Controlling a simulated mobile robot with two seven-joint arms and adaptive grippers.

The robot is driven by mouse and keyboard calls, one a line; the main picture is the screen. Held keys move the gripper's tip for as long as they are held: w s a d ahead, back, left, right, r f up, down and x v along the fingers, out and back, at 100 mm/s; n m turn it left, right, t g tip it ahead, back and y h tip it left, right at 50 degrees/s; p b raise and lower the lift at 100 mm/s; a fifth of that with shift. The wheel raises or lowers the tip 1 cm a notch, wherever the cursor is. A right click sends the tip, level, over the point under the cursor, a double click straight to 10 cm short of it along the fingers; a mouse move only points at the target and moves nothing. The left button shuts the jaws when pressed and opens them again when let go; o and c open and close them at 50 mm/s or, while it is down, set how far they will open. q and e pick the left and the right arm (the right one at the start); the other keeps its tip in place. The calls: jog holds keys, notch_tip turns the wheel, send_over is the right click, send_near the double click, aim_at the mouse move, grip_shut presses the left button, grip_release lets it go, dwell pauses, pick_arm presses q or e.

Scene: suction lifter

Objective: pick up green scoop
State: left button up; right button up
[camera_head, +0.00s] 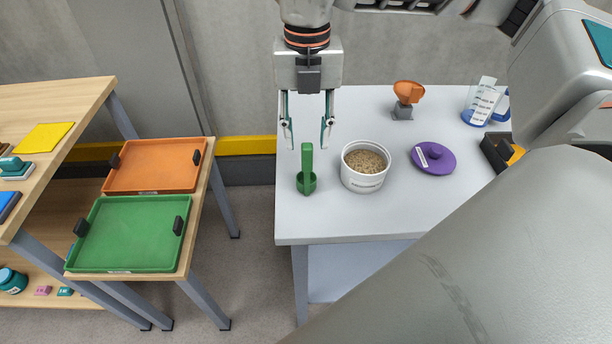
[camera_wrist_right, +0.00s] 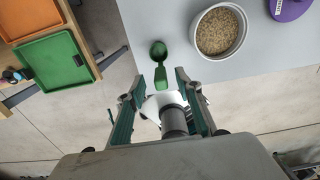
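The green scoop (camera_head: 307,170) stands near the left front edge of the grey table, its handle pointing up toward my gripper. In the right wrist view the scoop (camera_wrist_right: 159,65) lies ahead of the fingers, its bowl farther off and its handle toward them. My right gripper (camera_head: 307,136) is open and empty, its two fingers apart above and on either side of the handle's line. It also shows in the right wrist view (camera_wrist_right: 160,80); the scoop looks apart from both fingers. My left gripper is not in view.
A white tub (camera_head: 349,179) of grains stands right of the scoop, with a purple lid (camera_head: 433,158) beyond. An orange funnel-like piece (camera_head: 408,92) stands behind. Orange (camera_head: 154,186) and green (camera_head: 130,265) trays sit on a shelf to the left, across a floor gap.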

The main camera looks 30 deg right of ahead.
aim_at(307, 145)
notch_tip(307, 145, down, 3)
jog(key=shift+f, duration=0.15)
grip_shut()
notch_tip(307, 145, up, 20)
jog(key=p, duration=0.1)
dwell(0.7)
jog(key=shift+p, duration=0.3)
